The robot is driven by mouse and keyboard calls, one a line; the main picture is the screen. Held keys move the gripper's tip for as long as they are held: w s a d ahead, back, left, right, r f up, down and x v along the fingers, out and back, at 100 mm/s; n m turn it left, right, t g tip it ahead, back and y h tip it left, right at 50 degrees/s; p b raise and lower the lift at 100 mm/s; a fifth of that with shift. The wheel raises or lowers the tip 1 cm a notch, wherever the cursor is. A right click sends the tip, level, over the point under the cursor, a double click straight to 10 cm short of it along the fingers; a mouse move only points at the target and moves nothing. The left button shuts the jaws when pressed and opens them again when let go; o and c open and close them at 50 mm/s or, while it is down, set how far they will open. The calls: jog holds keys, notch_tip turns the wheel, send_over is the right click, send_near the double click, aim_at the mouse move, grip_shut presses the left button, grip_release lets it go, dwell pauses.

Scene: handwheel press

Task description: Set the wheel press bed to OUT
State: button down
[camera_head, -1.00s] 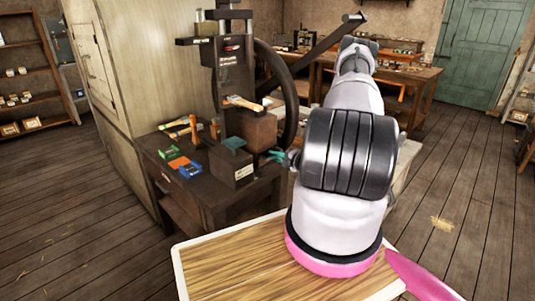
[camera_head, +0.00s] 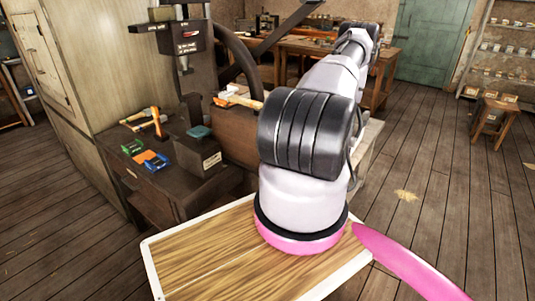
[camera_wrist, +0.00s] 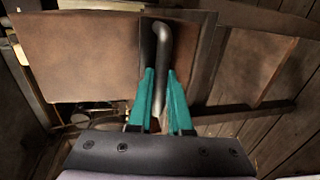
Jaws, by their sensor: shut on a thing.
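The dark wheel press (camera_head: 188,38) stands on a bench at the upper left of the head view, with part of its handwheel (camera_head: 237,62) behind it. A brown block that looks like the press bed (camera_head: 236,137) sits low to the right of the press column, partly covered by my arm. In the wrist view, the same kind of brown panel (camera_wrist: 80,55) carries a grey bent rod handle (camera_wrist: 162,42). My gripper's teal fingers (camera_wrist: 162,84) are shut on this handle, one on each side. The head view hides my gripper behind my arm.
A stool (camera_head: 494,118) stands at the right. The floor at right is mostly clear.

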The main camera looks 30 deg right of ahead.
jog(key=shift+f+v, duration=0.2)
jog(key=shift+v, duration=0.7)
jog(key=shift+f+v, duration=0.2)
jog(key=shift+v, duration=0.7)
jog(key=shift+s+f, duration=0.1)
jog(key=shift+s, duration=0.1)
jog(key=c, duration=0.8)
grip_release()
jog(key=shift+d, duration=0.1)
jog(key=shift+c, duration=0.2)
jog(key=v, duration=1.1)
jog(key=shift+w, duration=0.1)
